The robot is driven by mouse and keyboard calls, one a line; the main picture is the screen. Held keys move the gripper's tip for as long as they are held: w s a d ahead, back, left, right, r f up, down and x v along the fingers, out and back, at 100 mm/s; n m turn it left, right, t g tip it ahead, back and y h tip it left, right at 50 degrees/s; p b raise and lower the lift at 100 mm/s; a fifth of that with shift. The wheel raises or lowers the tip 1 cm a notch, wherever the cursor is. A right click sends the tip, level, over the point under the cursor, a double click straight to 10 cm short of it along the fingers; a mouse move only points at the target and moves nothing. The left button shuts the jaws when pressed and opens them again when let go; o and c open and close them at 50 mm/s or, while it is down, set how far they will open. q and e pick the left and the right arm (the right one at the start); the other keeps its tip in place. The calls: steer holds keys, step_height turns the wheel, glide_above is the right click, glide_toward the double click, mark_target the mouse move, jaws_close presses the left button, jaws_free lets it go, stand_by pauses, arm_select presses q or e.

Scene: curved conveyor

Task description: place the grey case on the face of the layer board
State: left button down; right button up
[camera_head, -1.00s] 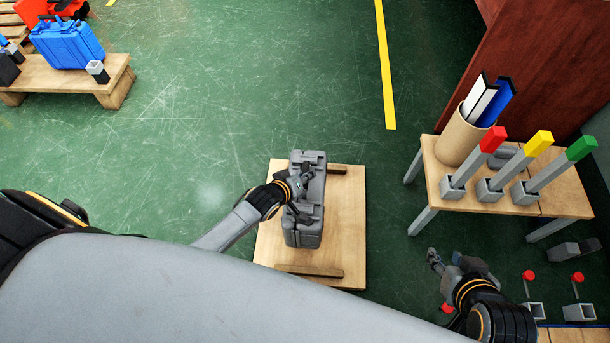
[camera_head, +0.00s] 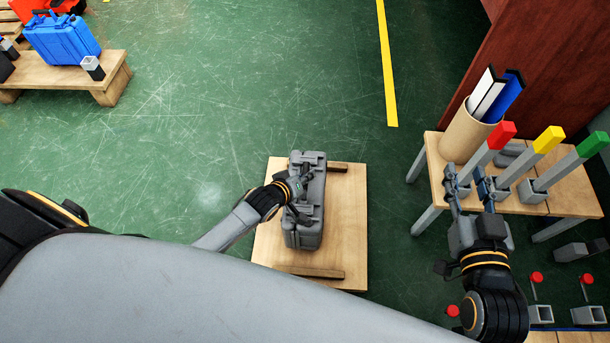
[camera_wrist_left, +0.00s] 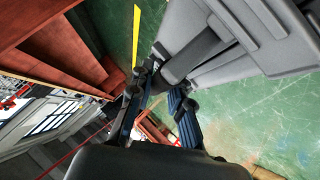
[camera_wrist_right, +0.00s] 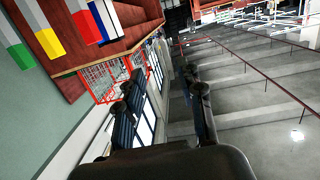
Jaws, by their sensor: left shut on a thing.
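The grey case (camera_head: 305,228) stands upright over the wooden layer board (camera_head: 345,225) in the head view, between two dark wooden strips. I cannot tell whether its underside touches the board. My left gripper (camera_head: 300,192) is shut on the case at its handle side. In the left wrist view the case (camera_wrist_left: 250,40) fills the upper right, with its handle between the fingers (camera_wrist_left: 160,105). My right gripper (camera_head: 468,188) is open and empty, by the front of the small table on the right. Its spread fingers also show in the right wrist view (camera_wrist_right: 165,110).
The small table (camera_head: 437,185) holds a cardboard tube (camera_head: 467,135) and red, yellow and green-tipped bars in grey holders. A blue case (camera_head: 62,40) stands on a wooden bench (camera_head: 110,80) at upper left. Green floor between is clear.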

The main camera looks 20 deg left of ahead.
arm_select(q)
steer(key=shift+w+f, duration=0.15)
steer(key=shift+f, duration=0.05)
arm_select(e)
steer(key=shift+w+a+r+t+y, duration=0.15)
steer(key=shift+r+t, duration=0.25)
steer(key=shift+r, duration=0.25)
steer(key=shift+w+a+r+t+y, duration=0.1)
steer(key=shift+r+t+y, duration=0.1)
steer(key=shift+r+t, duration=0.35)
steer(key=shift+w+a+r+t+y, duration=0.15)
steer(key=shift+r+t, duration=0.1)
steer(key=shift+r, duration=0.55)
steer(key=shift+s, duration=0.1)
arm_select(q)
steer(key=c, duration=1.3)
jaws_free()
steer(key=shift+f+b, duration=0.25)
steer(key=shift+b, duration=0.05)
steer(key=shift+o, duration=0.2)
arm_select(e)
steer(key=shift+r, duration=0.1)
arm_select(q)
steer(key=shift+s+r, duration=0.1)
steer(key=shift+s, duration=0.1)
